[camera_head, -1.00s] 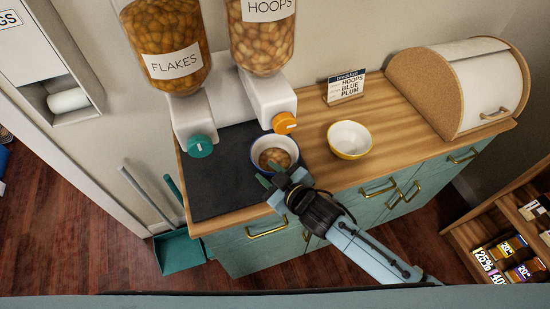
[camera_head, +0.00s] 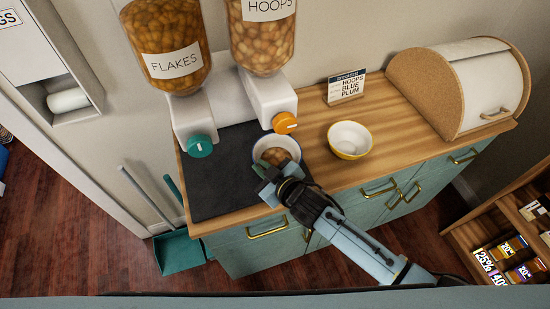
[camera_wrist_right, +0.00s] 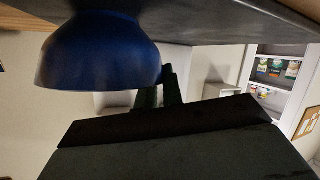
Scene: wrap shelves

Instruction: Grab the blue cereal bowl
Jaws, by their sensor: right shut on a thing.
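The blue cereal bowl (camera_head: 288,143), blue outside and white inside, holds brown cereal and stands on the dark mat below the orange-knobbed HOOPS dispenser. In the right wrist view its dark blue outer side (camera_wrist_right: 100,55) appears upside down beside the fingers. My right gripper (camera_head: 265,176) reaches in from the lower right and is shut on the bowl's near rim. The fingers (camera_wrist_right: 158,92) also show in the right wrist view, where the exact contact is partly hidden. My left gripper is not in view.
A yellow bowl (camera_head: 350,139) with a white inside stands to the right on the wooden counter (camera_head: 395,115). The HOOPS dispenser (camera_head: 268,95) and FLAKES dispenser (camera_head: 190,110) rise close behind. A small sign (camera_head: 345,88) and a bread box (camera_head: 465,85) stand farther right.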

